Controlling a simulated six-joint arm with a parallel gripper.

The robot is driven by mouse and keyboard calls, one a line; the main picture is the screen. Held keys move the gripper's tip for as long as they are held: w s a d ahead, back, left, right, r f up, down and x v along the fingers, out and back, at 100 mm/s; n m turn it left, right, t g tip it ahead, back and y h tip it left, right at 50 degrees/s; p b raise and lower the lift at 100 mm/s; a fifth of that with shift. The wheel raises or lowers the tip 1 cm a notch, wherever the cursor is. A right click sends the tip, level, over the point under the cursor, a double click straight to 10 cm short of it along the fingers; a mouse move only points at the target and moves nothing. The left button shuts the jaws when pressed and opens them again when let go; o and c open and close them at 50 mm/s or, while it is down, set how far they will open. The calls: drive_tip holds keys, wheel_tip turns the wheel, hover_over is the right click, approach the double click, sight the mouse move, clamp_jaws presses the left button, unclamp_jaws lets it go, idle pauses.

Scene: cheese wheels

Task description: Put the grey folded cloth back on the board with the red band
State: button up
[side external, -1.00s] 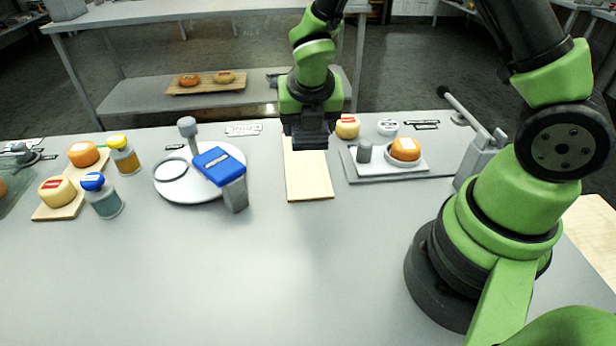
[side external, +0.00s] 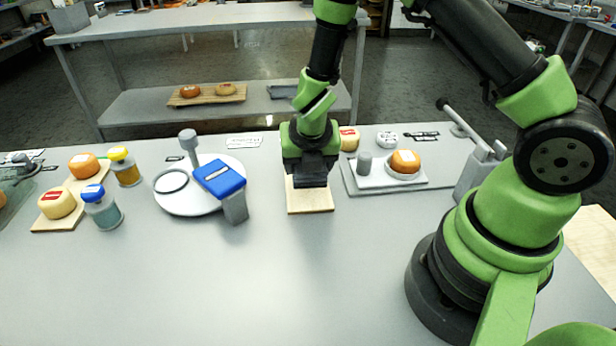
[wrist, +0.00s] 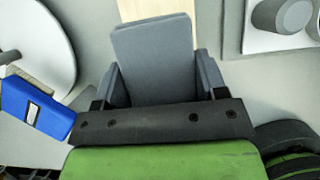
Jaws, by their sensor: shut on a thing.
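The grey folded cloth (wrist: 152,50) is between the two fingers of my gripper (wrist: 160,82) in the wrist view, with its flat face showing. My gripper is shut on it. In the side view my gripper (side external: 308,178) is over a pale wooden board (side external: 311,203) and covers much of it. The board also shows behind the cloth in the wrist view (wrist: 180,8). The cloth cannot be made out in the side view. No red band shows on the visible part of the board. I cannot tell whether the cloth touches the board.
A round white stand with a blue-topped block (side external: 219,178) is left of the board. A white tray (side external: 385,180) with an orange cheese (side external: 405,161) and a grey cylinder is to the right. A pale cheese (side external: 349,138) is close behind my gripper.

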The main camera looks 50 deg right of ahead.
drive_tip(key=shift+f, duration=2)
drive_tip(key=shift+f, duration=0.1)
